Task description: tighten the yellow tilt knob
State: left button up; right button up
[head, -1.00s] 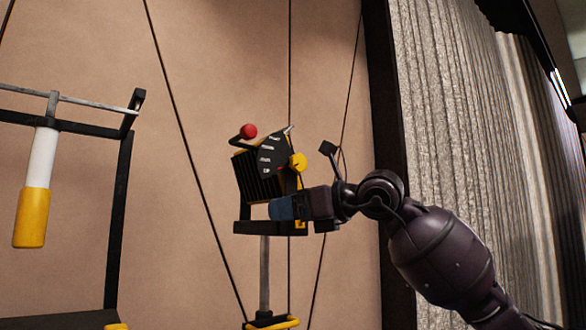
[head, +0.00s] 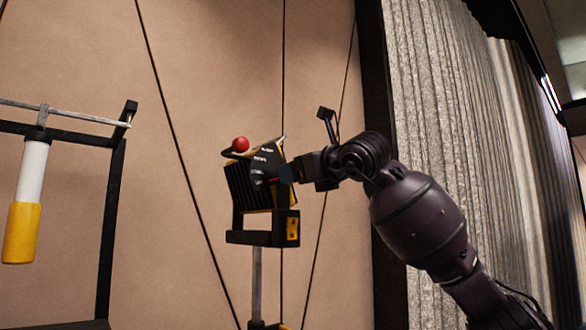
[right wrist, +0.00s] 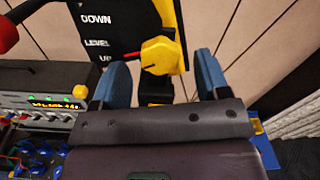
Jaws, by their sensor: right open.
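The yellow tilt knob (right wrist: 163,56) is a faceted knob beside the black scale plate (right wrist: 110,28) marked DOWN, LEVEL and UP. In the head view my right gripper hides the knob. The black ribbed unit (head: 247,186) sits tilted in a black bracket on a pole, with a red ball (head: 240,144) on a lever at its top. My right gripper (head: 287,173) is at the unit's right side. In the right wrist view its blue fingers are open, one on each side of the knob and apart from it. My left gripper is out of view.
A black frame (head: 112,205) with a hanging white and yellow cylinder (head: 27,205) stands at left. Thin dark cables run in front of the tan wall. An instrument with a lit display (right wrist: 45,103) is at left in the right wrist view.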

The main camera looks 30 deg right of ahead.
jog(key=shift+w+a, duration=0.15)
jog(key=shift+w, duration=1.25)
jog(key=c, duration=0.9)
